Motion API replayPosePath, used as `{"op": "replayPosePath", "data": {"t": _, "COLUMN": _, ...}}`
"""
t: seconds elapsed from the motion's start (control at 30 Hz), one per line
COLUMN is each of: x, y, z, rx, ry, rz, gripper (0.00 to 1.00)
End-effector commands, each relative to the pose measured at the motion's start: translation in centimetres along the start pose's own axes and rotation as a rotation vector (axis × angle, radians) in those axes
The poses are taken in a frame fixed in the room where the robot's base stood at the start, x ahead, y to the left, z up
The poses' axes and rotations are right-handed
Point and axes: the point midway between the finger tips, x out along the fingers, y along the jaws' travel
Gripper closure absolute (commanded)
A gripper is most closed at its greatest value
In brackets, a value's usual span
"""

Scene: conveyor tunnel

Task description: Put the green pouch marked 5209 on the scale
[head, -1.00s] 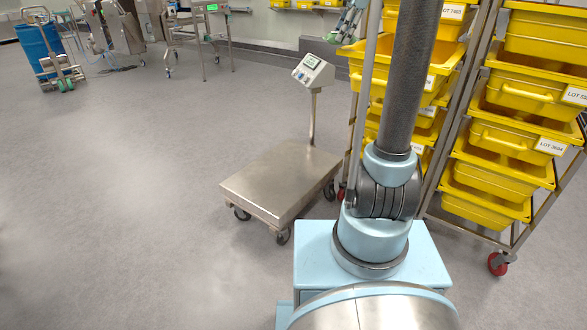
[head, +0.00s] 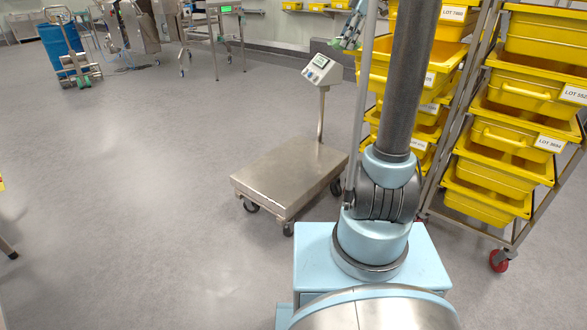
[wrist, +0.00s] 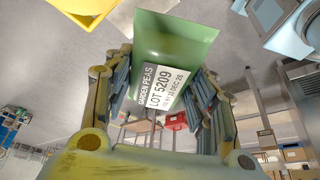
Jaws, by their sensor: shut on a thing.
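The green pouch (wrist: 175,40) fills the upper middle of the wrist view. Its white label reads garden peas, LOT 5209. My gripper (wrist: 165,95) is shut on the pouch, with a finger on each side of its lower part. The scale has a bare steel platform (head: 285,180) on casters and a display (head: 321,70) on a post. It stands on the floor left of my arm, apart from the gripper.
Racks of yellow lot-marked bins (head: 505,130) stand close on the right. A blue barrel (head: 60,42) on a trolley and steel equipment (head: 212,30) stand at the back left. The grey floor (head: 130,190) left of the scale is clear.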

Motion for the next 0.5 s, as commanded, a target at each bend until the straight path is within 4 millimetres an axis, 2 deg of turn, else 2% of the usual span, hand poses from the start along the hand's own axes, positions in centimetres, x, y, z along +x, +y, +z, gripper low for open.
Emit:
{"op": "replayPosePath", "data": {"t": 0.13, "x": 4.6, "y": 2.8, "z": -2.9, "rx": -0.017, "ry": 0.000, "rz": -0.006, "gripper": 0.92}}
{"op": "replayPosePath", "data": {"t": 0.2, "x": 7.5, "y": 4.5, "z": -4.0, "rx": -0.022, "ry": 0.000, "rz": -0.009, "gripper": 0.92}}
{"op": "replayPosePath", "data": {"t": 0.5, "x": 17.0, "y": 9.7, "z": -4.5, "rx": -0.038, "ry": 0.000, "rz": -0.016, "gripper": 0.92}}
